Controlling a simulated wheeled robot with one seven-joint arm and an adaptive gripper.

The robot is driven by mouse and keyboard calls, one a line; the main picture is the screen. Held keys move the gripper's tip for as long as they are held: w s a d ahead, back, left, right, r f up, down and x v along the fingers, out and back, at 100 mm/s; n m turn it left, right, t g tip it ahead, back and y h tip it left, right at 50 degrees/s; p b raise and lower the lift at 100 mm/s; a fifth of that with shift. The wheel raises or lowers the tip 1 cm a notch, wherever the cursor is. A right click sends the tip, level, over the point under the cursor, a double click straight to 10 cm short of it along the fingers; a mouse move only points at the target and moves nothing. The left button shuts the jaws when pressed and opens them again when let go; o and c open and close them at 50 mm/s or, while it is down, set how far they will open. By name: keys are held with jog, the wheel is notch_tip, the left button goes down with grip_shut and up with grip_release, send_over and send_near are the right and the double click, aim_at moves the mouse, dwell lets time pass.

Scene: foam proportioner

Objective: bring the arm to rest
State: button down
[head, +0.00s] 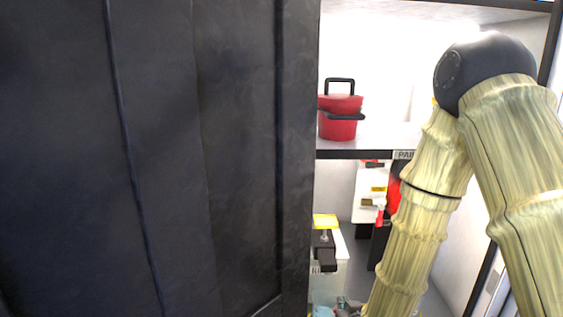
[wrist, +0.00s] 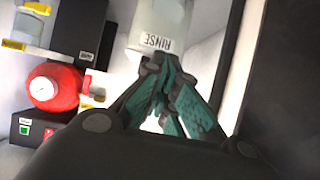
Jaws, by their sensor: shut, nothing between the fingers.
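My arm (head: 430,190), with pale wood-patterned links and a dark elbow, comes down the right side of the head view and reaches into an open cabinet. My gripper (wrist: 165,70) shows in the wrist view with teal finger pads close together and nothing held. Its fingers point at the base of a pale container labelled RINSE (wrist: 158,28); I cannot tell whether they touch it. In the head view only a bit of the gripper (head: 345,308) shows at the bottom edge.
A large dark panel (head: 150,150) fills the head view's left. A red lidded pot (head: 340,122) stands on the shelf (head: 380,135).

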jog(key=s+d+f+g, duration=0.3)
jog(key=s+f+g, duration=0.4)
jog(key=s+f, duration=1.1)
jog(key=s+d+f+g, duration=0.1)
jog(key=s+f+g, duration=0.1)
jog(key=s+f, duration=0.4)
jog(key=s+d+f+g, duration=0.2)
jog(key=s+f, duration=0.3)
jog(key=s, duration=0.6)
jog(key=shift+d+f+g, duration=0.25)
jog(key=shift+f+g, duration=0.1)
jog(key=shift+g, duration=0.15)
